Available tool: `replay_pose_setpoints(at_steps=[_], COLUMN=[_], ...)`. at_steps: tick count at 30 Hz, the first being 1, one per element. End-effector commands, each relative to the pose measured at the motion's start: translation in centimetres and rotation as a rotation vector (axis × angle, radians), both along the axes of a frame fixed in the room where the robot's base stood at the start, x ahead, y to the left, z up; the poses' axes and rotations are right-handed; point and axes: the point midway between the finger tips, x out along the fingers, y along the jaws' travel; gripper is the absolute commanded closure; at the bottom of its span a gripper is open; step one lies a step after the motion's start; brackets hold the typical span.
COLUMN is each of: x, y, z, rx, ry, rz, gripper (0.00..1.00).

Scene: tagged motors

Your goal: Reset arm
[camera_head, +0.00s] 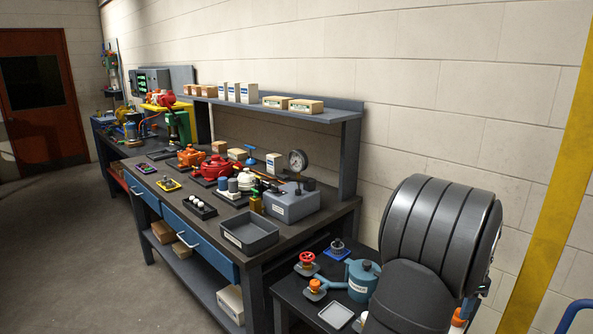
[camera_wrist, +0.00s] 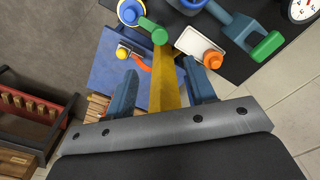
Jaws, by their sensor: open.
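My gripper (camera_wrist: 159,68) shows in the wrist view, with its two blue fingers apart and nothing clearly held. A yellow bar (camera_wrist: 165,82) shows between the fingers; I cannot tell how far below them it is. My gripper is not visible in the head view, where my dark arm link fills the right side. On the long bench stand an orange motor (camera_head: 190,156), a red motor (camera_head: 216,168) and a white one (camera_head: 246,178). I cannot read any tags on them.
The long bench also holds a grey tray (camera_head: 248,234) and a grey box with a gauge (camera_head: 291,204). A shelf (camera_head: 345,112) with cartons runs above. Close to my arm, a low dark table carries a teal pump-like body (camera_head: 361,280). The floor (camera_head: 90,260) at left is clear.

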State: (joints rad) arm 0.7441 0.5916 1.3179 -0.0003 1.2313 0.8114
Motion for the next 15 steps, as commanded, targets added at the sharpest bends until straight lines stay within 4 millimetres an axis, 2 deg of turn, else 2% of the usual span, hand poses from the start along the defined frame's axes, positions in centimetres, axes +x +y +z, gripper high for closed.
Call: replay_pose_setpoints(at_steps=[1, 8, 15], x=[0.0, 0.0, -0.1], y=[0.0, 0.0, 0.1], z=[1.1, 5.7, 0.6], rx=[-0.002, -0.003, 0.003], ry=[-0.003, -0.003, 0.004], rz=[0.0, 0.0, 0.0], gripper=[0.5, 0.5, 0.5])
